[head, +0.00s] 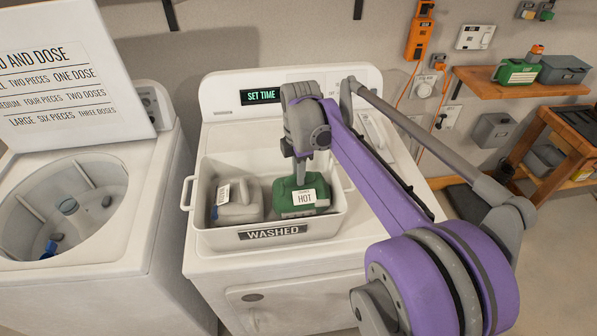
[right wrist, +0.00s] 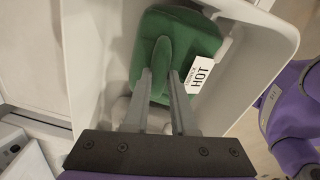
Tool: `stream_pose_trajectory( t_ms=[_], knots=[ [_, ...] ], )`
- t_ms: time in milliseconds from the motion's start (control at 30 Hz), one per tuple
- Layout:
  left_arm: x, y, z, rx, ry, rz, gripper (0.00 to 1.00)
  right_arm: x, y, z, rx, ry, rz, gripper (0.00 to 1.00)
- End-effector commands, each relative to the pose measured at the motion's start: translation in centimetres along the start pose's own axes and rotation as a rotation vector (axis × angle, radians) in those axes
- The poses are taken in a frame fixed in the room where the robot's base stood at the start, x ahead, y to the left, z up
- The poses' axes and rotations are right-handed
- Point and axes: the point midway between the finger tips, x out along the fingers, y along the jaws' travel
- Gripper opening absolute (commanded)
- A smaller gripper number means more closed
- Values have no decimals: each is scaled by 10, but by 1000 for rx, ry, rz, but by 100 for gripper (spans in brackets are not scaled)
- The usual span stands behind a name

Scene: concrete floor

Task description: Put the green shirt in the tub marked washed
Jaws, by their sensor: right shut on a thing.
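The green shirt (head: 290,191) is a folded bundle with a white tag reading HOT. It is inside the right part of the white tub (head: 210,237), whose front label reads WASHED. My right gripper (head: 301,172) reaches down into the tub and is shut on the top fold of the shirt. In the right wrist view the two fingers (right wrist: 164,72) pinch a raised ridge of the green shirt (right wrist: 200,40). I cannot tell whether the shirt touches the tub's floor. My left gripper is not in view.
A grey tagged garment (head: 238,207) lies in the tub's left part. The tub stands on a white machine with a SET TIME display (head: 260,96). An open washer (head: 60,205) with pieces inside is at left. A wooden shelf (head: 520,82) holds a green and a grey case.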

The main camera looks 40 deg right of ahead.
Motion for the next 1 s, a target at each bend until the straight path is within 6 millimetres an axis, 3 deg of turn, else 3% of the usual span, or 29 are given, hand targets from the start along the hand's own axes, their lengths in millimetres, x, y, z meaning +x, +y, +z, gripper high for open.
stream_pose_trajectory(
  t_ms=[67,100,267,667,1000],
  knots=[
    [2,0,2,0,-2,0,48,3,0,0,0,0,-1,0],
    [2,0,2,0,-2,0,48,3,0,0,0,0,0,28],
    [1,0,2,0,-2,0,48,2,0,0,0,0,0,54],
    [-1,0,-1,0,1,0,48,-7,0,0,0,0,0,54],
    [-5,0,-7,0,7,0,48,-76,0,0,0,0,0,54]
  ],
)
